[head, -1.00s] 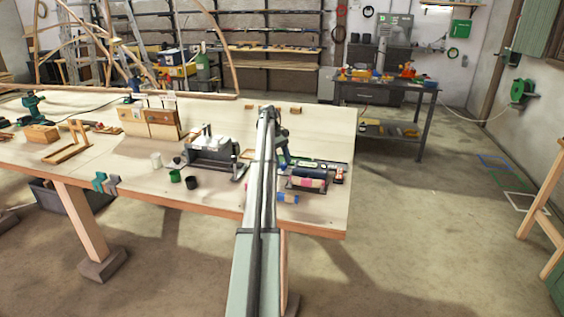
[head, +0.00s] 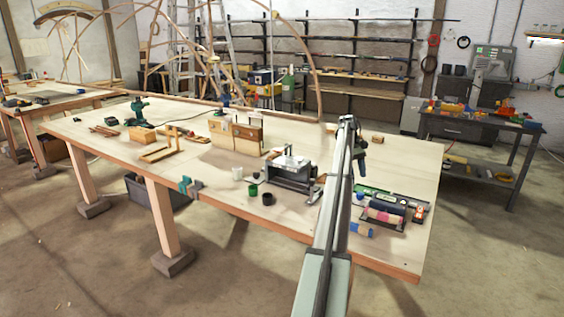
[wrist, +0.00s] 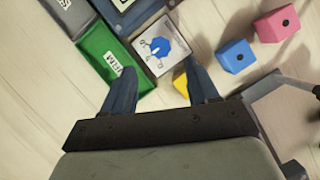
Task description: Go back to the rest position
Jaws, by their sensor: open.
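My gripper (wrist: 163,84) is open in the wrist view, its two dark blue fingers apart at the lower middle. It points down over a pale wooden surface. A small yellow block (wrist: 180,79) shows partly between the fingers, beside the right one; the fingers hide some of it and I see no grip on it. In the head view my arm reaches forward over the workbench (head: 400,215), and the gripper end (head: 361,168) hangs low behind it, small and partly hidden.
A grey machine (head: 291,170) and cups (head: 252,190) stand left of my arm.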

